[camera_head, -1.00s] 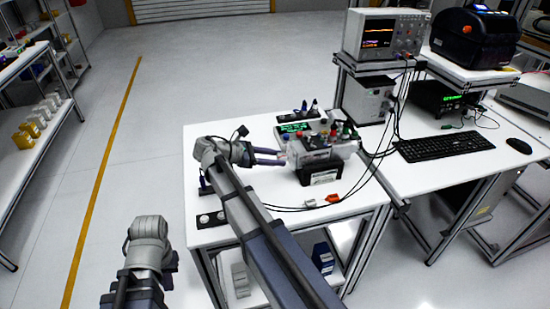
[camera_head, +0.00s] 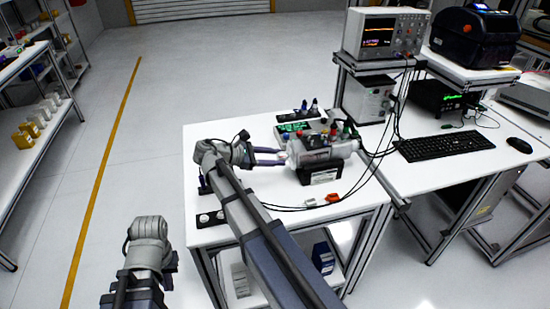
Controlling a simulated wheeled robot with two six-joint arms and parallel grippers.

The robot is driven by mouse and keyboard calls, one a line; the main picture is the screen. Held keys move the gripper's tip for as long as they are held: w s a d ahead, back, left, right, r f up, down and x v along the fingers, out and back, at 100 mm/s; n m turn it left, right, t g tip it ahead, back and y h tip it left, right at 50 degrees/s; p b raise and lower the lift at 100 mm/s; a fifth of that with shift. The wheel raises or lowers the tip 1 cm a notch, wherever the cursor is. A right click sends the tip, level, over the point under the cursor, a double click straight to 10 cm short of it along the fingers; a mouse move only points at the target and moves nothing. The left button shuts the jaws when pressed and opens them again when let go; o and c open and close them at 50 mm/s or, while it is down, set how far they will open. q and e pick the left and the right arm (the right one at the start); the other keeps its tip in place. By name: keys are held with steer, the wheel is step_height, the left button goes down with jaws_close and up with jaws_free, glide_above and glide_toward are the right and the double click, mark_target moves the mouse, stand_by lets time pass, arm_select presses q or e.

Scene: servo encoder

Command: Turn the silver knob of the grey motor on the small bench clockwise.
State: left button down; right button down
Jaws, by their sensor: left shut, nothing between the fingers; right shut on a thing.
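The grey motor (camera_head: 318,153) lies on its side in a black stand (camera_head: 320,175) on the small white bench (camera_head: 350,208). Its silver knob is at the left end, small and mostly hidden by my fingers. My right gripper (camera_head: 284,157) reaches over the bench from the left of the motor, with its two purple-grey fingers shut on the knob. My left gripper (camera_head: 152,250) hangs low at the left, off the bench and away from the motor. It is shut and empty; its fingertips are hard to make out.
A box with a green display (camera_head: 292,128) stands behind the motor, with small coloured knobs nearby. Cables (camera_head: 285,209) and an orange connector (camera_head: 332,198) lie in front. An oscilloscope (camera_head: 385,35) and keyboard (camera_head: 443,146) occupy the right desk. The floor at left is clear.

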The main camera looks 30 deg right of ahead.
steer(key=m, duration=0.1)
steer(key=m+t+b, duration=0.1)
steer(key=m+h, duration=0.1)
steer(key=shift+s+f+t+b, duration=0.25)
steer(key=shift+f+t+b, duration=0.05)
steer(key=shift+t+b, duration=0.1)
steer(key=m+t+h+b, duration=0.1)
steer(key=m+b, duration=0.1)
steer(key=shift+a+f+m, duration=0.1)
steer(key=shift+m, duration=0.3)
steer(key=m+t+h+b, duration=0.1)
steer(key=m+b, duration=0.2)
steer(key=shift+f+m, duration=0.15)
steer(key=shift+m, duration=0.15)
steer(key=shift+m+t+h+b, duration=0.3)
steer(key=shift+m+h+b, duration=0.5)
steer(key=shift+m+b, duration=0.75)
steer(key=shift+m, duration=0.25)
steer(key=shift+c, duration=2.2)
jaws_free()
steer(key=shift+r, duration=0.2)
steer(key=shift+s+a+f, duration=0.1)
steer(key=shift+s+a, duration=0.1)
steer(key=shift+a, duration=1.1)
steer(key=shift+s+a+f, duration=0.1)
steer(key=shift+s+a, duration=0.1)
steer(key=shift+a, duration=1.05)
steer(key=shift+s+a+f, duration=0.1)
steer(key=shift+s+a, duration=0.1)
steer(key=shift+a, duration=1.1)
